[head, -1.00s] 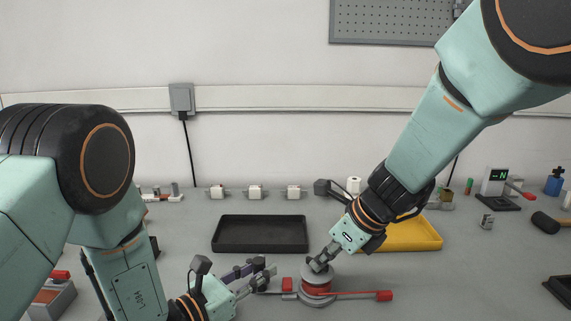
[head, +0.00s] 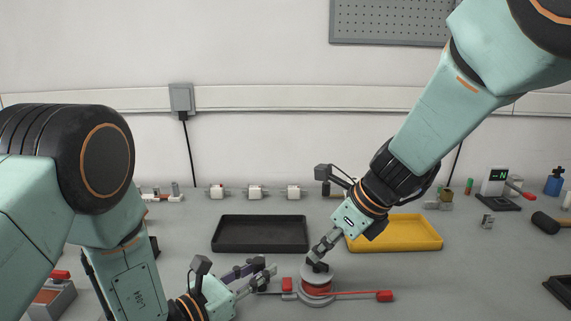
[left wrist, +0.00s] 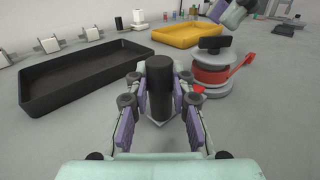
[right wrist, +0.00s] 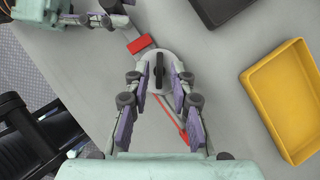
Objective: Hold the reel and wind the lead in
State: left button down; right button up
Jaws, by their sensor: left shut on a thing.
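The reel (head: 316,285) stands on the table with red lead wound round it and a dark crank knob (left wrist: 213,43) on top. A red lead (head: 350,294) stretches right from it to a red end piece (head: 384,296). A red block (right wrist: 139,45) joins the reel's grey base to the side where my left gripper is. My left gripper (head: 268,272) is shut on the reel's black handle (left wrist: 160,88). My right gripper (head: 320,257) is open, pointing down just above the knob. The right wrist view shows the knob (right wrist: 158,70) between its spread fingers.
A black tray (head: 260,246) lies behind the left gripper and a yellow tray (head: 425,232) behind the right arm. Several white fuse holders (head: 255,191) line the back. A meter (head: 496,183) and mallet (head: 545,222) are at right. Table right of the reel is mostly clear.

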aim_at(324, 263)
jog(key=shift+r, duration=1.6)
grip_shut()
dwell(0.7)
